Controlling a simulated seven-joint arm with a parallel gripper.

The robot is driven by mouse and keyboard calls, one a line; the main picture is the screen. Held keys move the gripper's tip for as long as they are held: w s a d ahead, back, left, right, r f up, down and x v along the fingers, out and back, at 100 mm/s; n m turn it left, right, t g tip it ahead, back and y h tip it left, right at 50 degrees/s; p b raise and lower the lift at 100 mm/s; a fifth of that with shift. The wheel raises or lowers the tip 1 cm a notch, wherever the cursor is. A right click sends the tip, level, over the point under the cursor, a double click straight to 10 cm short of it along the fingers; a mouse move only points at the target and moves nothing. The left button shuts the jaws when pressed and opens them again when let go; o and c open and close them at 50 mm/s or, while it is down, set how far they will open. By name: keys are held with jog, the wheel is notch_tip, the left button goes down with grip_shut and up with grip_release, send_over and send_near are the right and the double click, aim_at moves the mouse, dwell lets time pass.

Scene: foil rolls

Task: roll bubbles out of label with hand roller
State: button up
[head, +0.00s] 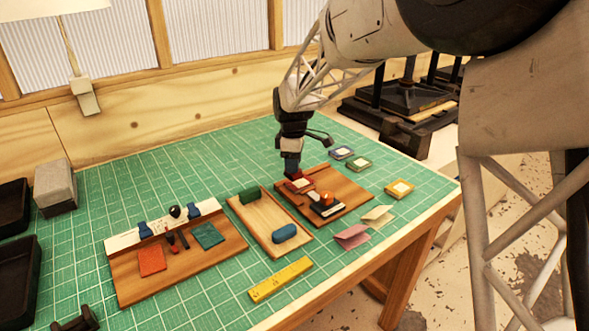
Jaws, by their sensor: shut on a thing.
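My gripper (291,168) points down over the left back part of a brown wooden board (345,190) on the green mat. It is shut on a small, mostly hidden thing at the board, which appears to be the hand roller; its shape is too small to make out. A dark red piece with a pale patch (298,184) lies right under the fingers. A pale strip, perhaps the label, shows beside it, but bubbles cannot be made out.
A light wooden tray (262,214) with green and blue blocks lies left of the board. Farther left is a tool board (205,262). Black trays (18,262) stand far left.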

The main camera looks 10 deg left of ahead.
jog(key=shift+r, duration=2.45)
jog(key=shift+f, duration=0.2)
